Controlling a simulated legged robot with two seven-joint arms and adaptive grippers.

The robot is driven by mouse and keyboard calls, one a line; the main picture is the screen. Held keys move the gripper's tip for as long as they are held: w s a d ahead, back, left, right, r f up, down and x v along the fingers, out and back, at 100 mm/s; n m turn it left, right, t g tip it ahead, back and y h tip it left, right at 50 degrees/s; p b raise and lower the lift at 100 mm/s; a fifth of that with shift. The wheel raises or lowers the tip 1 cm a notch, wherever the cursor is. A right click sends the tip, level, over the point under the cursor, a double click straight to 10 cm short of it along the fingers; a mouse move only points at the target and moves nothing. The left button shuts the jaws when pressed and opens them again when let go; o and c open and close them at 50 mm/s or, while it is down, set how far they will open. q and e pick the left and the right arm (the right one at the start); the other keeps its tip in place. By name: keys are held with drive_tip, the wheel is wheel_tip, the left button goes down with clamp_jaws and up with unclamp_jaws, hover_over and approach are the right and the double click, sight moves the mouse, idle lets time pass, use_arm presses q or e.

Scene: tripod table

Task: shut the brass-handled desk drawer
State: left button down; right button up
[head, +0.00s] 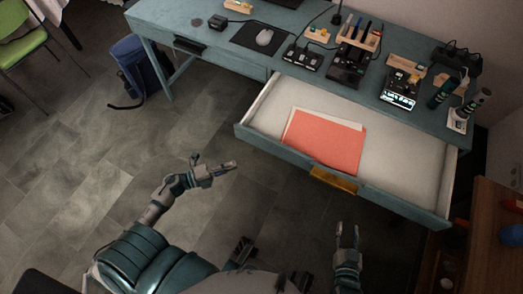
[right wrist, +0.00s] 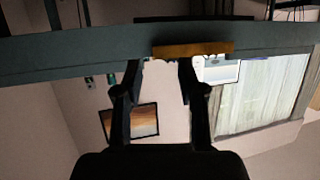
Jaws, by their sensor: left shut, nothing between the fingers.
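The desk drawer (head: 400,165) is pulled well out from the teal desk (head: 225,50). Its brass handle (head: 333,180) is on the middle of the front panel. In the right wrist view the brass handle (right wrist: 193,49) and drawer front (right wrist: 60,60) cross the upper part. A red folder (head: 325,143) on pale paper lies in the drawer. My right gripper (head: 347,232) is open and empty, in front of the handle and apart from it in the head view. My left gripper (head: 230,166) is shut and empty, to the left of the drawer over the floor.
The desktop holds a mouse (head: 264,37) on a dark mat, a lit device (head: 399,92), dark bottles (head: 441,93) and several small items. A blue bag (head: 137,66) stands by the left desk leg. A wooden cabinet (head: 492,225) is at the right.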

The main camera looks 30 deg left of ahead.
use_arm(q)
drive_tip(key=d+r+m+h, duration=0.1)
drive_tip(key=d+m, duration=0.1)
drive_tip(key=b, duration=0.1)
approach(275, 150)
drive_tip(key=d, duration=0.3)
drive_tip(key=w, duration=0.3)
drive_tip(key=shift+w+d+r+g+b, duration=0.25)
drive_tip(key=shift+w+g+b, duration=0.15)
drive_tip(key=shift+w+d+r, duration=0.15)
drive_tip(key=shift+w+d, duration=0.25)
drive_tip(key=shift+w, duration=0.05)
use_arm(e)
wheel_tip(275, 150, up, 6)
drive_tip(key=w+t+y, duration=0.1)
drive_tip(key=t, duration=0.3)
drive_tip(key=shift+r, duration=0.25)
use_arm(q)
drive_tip(key=shift+a, duration=0.1)
